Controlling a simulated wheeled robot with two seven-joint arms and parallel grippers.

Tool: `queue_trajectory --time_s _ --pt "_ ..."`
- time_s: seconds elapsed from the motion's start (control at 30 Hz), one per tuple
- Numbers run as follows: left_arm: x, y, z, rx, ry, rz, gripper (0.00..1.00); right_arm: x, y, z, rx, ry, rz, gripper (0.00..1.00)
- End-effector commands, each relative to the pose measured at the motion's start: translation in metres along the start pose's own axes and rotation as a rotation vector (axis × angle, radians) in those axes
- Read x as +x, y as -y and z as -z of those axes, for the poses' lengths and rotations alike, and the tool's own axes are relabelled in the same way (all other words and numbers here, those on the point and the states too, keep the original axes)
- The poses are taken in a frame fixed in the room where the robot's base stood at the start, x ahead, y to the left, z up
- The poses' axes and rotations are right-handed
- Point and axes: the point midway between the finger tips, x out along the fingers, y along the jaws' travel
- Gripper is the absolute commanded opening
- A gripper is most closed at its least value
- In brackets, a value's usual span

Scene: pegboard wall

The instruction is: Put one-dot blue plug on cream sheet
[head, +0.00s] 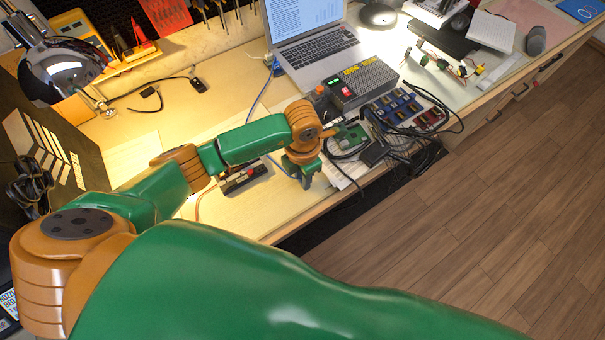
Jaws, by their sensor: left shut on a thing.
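My left gripper (306,180) points down over the front part of the wooden bench, just left of the papers and cables. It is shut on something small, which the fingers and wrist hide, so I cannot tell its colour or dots. A pale sheet (135,158) lies flat on the bench at the left, partly behind my left arm; it may be the cream sheet. I cannot make out a one-dot blue plug anywhere. My right gripper is not in view.
A dark strip with red parts (243,179) lies left of the gripper. A grey box with a red switch (368,82), a tray of blue and red parts (432,118) and black cables (375,153) crowd the right. A laptop (318,45) stands behind. The bench's middle left is fairly clear.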

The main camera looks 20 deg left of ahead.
Motion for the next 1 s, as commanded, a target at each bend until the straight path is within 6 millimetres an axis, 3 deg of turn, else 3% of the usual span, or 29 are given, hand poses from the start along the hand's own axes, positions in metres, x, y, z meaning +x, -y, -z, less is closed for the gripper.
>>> queue_trajectory --time_s 0.1,0.13,0.23,0.5,0.63,1.0 --pt "0.005 0.0 0.0 0.0 0.0 -0.001 0.0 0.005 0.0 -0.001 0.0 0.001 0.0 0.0" --pt "0.004 0.0 0.0 0.0 0.0 -0.001 0.34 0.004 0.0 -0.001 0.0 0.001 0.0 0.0" --pt "0.003 0.0 0.0 0.0 0.0 0.0 0.58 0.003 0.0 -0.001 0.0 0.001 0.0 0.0" --pt "0.002 0.0 0.0 0.0 0.0 0.0 0.58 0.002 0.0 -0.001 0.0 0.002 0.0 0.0" --pt "-0.01 0.0 -0.001 0.0 0.005 -0.001 0.58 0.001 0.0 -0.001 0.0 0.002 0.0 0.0" --pt "-0.105 -0.001 -0.001 0.001 0.005 -0.004 0.58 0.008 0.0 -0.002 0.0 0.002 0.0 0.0"
